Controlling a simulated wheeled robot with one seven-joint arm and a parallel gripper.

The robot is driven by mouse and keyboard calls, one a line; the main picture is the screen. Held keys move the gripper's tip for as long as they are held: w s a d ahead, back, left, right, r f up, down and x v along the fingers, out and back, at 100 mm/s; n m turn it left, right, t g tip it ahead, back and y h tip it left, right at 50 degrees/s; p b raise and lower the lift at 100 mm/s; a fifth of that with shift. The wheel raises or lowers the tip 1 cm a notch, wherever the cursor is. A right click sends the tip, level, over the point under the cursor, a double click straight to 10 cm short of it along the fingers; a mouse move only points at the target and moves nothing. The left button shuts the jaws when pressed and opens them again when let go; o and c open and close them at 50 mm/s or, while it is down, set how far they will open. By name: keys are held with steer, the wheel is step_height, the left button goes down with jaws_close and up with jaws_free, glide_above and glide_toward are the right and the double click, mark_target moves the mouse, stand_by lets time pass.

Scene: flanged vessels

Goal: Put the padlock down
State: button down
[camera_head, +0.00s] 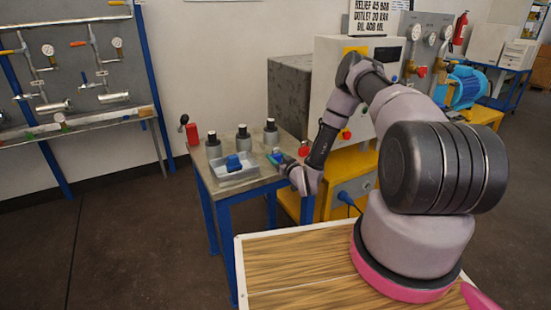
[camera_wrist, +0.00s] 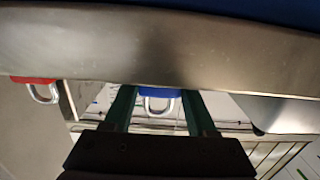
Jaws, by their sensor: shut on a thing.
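In the wrist view, my gripper (camera_wrist: 160,96) has its two green fingers on either side of a blue padlock (camera_wrist: 160,92). The fingers are shut on its body, and the metal shackle points back toward my palm. A broad grey metal surface fills the view just beyond the padlock; I cannot tell whether they touch. In the head view, my gripper (camera_head: 283,159) is at the right side of the small metal-topped table (camera_head: 222,194), close to its top.
A red padlock (camera_wrist: 33,81) shows at left in the wrist view. On the table stand several dark-topped grey vessels (camera_head: 243,138), a clear tray (camera_head: 236,176) with a blue item (camera_head: 233,163), and a red object (camera_head: 192,134). A yellow-based machine (camera_head: 352,170) stands close at right.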

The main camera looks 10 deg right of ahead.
steer(key=shift+f, duration=0.25)
steer(key=shift+c, duration=1)
jaws_free()
